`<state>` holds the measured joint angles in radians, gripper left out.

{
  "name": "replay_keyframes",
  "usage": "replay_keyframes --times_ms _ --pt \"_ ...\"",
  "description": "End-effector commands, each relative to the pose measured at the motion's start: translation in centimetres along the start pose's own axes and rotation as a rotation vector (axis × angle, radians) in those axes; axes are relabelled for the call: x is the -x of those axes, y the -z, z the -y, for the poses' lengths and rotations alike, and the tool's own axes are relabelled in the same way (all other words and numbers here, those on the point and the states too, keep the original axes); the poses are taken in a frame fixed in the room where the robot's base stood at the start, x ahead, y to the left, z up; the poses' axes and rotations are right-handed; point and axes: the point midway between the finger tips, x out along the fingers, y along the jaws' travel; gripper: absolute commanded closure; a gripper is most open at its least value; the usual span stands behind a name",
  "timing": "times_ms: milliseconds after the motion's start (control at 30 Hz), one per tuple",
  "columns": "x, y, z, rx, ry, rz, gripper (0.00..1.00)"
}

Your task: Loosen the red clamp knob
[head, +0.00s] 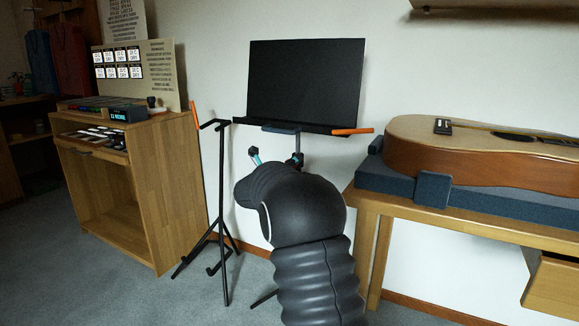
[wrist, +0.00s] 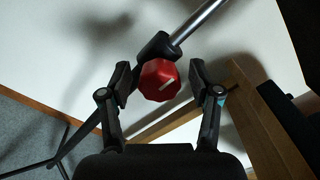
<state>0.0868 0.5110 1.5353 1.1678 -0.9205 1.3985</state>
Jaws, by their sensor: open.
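The red clamp knob (wrist: 159,80) is in the wrist view, with a pale mark on its face. It sits on a black clamp collar (wrist: 157,46) at the lower end of a slanted metal tube (wrist: 196,20). My gripper (wrist: 160,76) is open, with one finger on each side of the knob and a visible gap on both sides. In the head view my arm hides the knob and the stand's middle. My gripper's fingertips (head: 276,156) show just below the black music stand desk (head: 306,84).
A guitar (head: 480,148) lies on a padded wooden bench (head: 372,205) at the right. A second black stand (head: 222,200) stands left of my arm. A wooden cabinet (head: 150,200) is further left. Grey carpet (head: 130,295) is open in front.

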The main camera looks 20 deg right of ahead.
Motion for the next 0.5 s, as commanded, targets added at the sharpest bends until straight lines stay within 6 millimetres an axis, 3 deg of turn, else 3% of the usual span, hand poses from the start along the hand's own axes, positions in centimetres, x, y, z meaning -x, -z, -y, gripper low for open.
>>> replay_keyframes --times_ms 167,400,500 --pt "0.01 0.01 -0.01 0.0 0.0 0.0 0.37" --pt "0.02 0.01 0.0 0.0 0.0 0.0 0.97" --pt "0.01 0.01 0.01 0.0 0.0 0.0 0.97"
